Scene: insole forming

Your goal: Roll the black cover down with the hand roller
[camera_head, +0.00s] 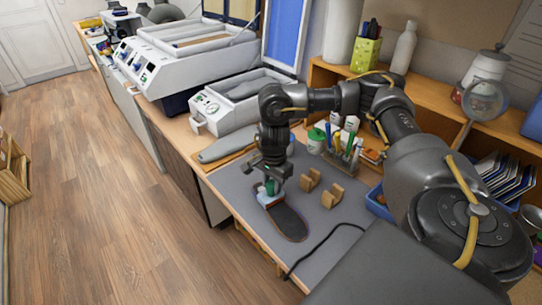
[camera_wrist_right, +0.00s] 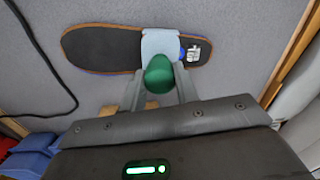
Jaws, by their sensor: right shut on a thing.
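A black cover (camera_head: 289,222) lies on the insole on the grey mat, and it also shows in the right wrist view (camera_wrist_right: 105,48). Its edge is brown with some blue under it. The hand roller has a green handle (camera_head: 270,187) and a pale roller (camera_wrist_right: 161,43). My right gripper (camera_head: 268,180) is shut on the green handle, which shows as a green end (camera_wrist_right: 159,73) between the fingers. The pale roller lies across the cover near one end; whether it presses on it I cannot tell. My left gripper is not in view.
Two wooden cradles (camera_head: 311,180) stand on the grey mat (camera_head: 232,183) beside the cover. A black cable (camera_head: 318,245) crosses the mat at the front. A pen holder (camera_head: 343,153) and a green-lidded jar (camera_head: 316,140) stand behind. White machines (camera_head: 232,101) line the bench's far side.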

